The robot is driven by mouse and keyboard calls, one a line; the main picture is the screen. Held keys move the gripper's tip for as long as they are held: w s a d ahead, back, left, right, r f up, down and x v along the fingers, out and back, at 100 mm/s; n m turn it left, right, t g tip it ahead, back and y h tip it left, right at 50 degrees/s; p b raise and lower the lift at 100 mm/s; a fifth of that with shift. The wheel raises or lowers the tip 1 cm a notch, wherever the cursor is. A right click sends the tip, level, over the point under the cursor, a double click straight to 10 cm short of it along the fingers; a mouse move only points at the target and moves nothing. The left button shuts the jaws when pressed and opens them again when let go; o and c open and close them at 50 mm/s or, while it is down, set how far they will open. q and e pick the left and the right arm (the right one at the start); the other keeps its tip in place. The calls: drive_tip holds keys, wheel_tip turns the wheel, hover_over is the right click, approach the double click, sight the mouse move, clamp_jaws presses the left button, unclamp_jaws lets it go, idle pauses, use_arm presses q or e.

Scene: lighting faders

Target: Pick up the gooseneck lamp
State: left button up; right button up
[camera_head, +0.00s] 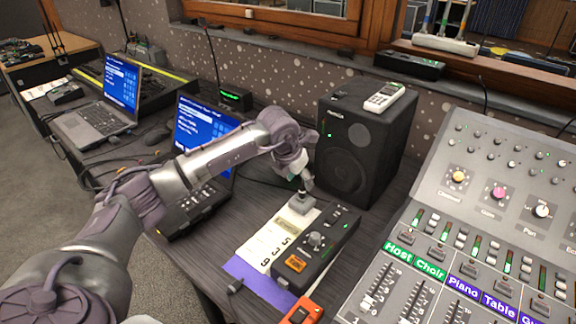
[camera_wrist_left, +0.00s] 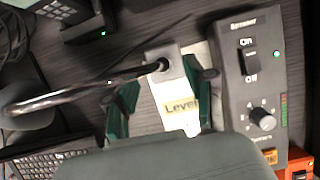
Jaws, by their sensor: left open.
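The gooseneck lamp shows best in the left wrist view, as a black curved neck (camera_wrist_left: 85,92) rising from a small grey square base (camera_wrist_left: 163,60). My left gripper (camera_head: 300,178) is right above the base. In the left wrist view its two dark green fingers (camera_wrist_left: 162,98) are open, one on each side near the base. I cannot tell whether they touch the lamp. My right gripper is not in view.
A black speaker (camera_head: 357,140) stands close behind the lamp. A dark control box (camera_head: 318,243) and a paper sheet (camera_head: 268,243) lie in front. A laptop (camera_head: 205,125) is left, under my arm, and a large mixing console (camera_head: 480,225) is right.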

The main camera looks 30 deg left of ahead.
sight(302, 185)
use_arm(q)
drive_tip(key=x, duration=0.4)
drive_tip(key=shift+s+d, duration=0.1)
drive_tip(key=shift+s, duration=0.05)
clamp_jaws()
